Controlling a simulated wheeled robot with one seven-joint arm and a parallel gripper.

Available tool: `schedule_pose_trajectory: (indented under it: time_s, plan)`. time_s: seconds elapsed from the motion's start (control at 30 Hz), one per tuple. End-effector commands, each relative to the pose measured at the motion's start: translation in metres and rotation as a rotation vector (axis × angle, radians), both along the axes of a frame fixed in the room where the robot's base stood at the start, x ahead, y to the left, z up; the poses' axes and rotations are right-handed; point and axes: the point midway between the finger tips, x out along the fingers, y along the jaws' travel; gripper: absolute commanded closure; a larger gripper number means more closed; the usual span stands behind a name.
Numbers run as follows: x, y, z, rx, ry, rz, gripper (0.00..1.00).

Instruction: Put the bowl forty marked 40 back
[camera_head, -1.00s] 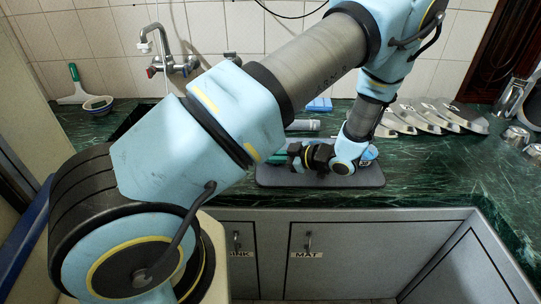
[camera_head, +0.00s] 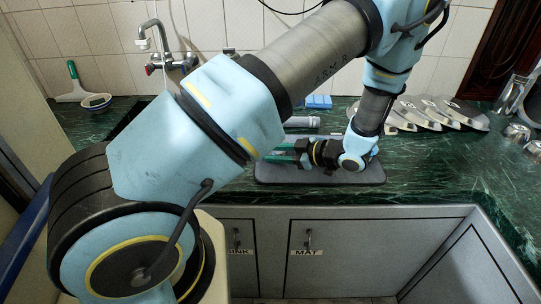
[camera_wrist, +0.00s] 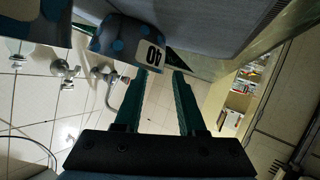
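The bowl marked 40 (camera_wrist: 117,43), blue-grey with blue dots and a white label, shows near the top of the wrist view, which looks upside down. My gripper (camera_wrist: 163,73) has its two green fingers apart, with a gap between the tips. The left fingertip appears close to the label; I cannot tell whether they touch. In the head view my gripper (camera_head: 286,153) is low over the grey mat (camera_head: 330,178), pointing left. My arm hides the area beyond the fingertips, and I cannot make out the bowl there.
A second dotted blue-grey item (camera_wrist: 30,22) shows at the wrist view's top left. A grey cylinder (camera_head: 302,122) and blue sponge (camera_head: 318,101) lie behind the mat. Several metal lids (camera_head: 430,112) lean at the right. A small bowl (camera_head: 97,102) stands at the far left.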

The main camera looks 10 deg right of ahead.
Motion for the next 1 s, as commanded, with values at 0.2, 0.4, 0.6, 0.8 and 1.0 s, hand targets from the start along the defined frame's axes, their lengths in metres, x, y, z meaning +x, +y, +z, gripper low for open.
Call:
schedule_pose_trajectory:
  time_s: [0.2, 0.4, 0.6, 0.8, 1.0]
  plan:
    - [-0.029, -0.035, 0.014, -0.004, 0.000, -0.003, 0.60]
    - [-0.049, -0.058, 0.028, -0.003, 0.000, -0.003, 0.60]
    - [-0.058, -0.068, 0.036, 0.001, 0.000, -0.001, 0.60]
    - [-0.047, -0.068, 0.040, -0.023, 0.004, -0.021, 0.60]
    - [0.038, -0.060, 0.061, -0.207, 0.050, -0.235, 0.60]
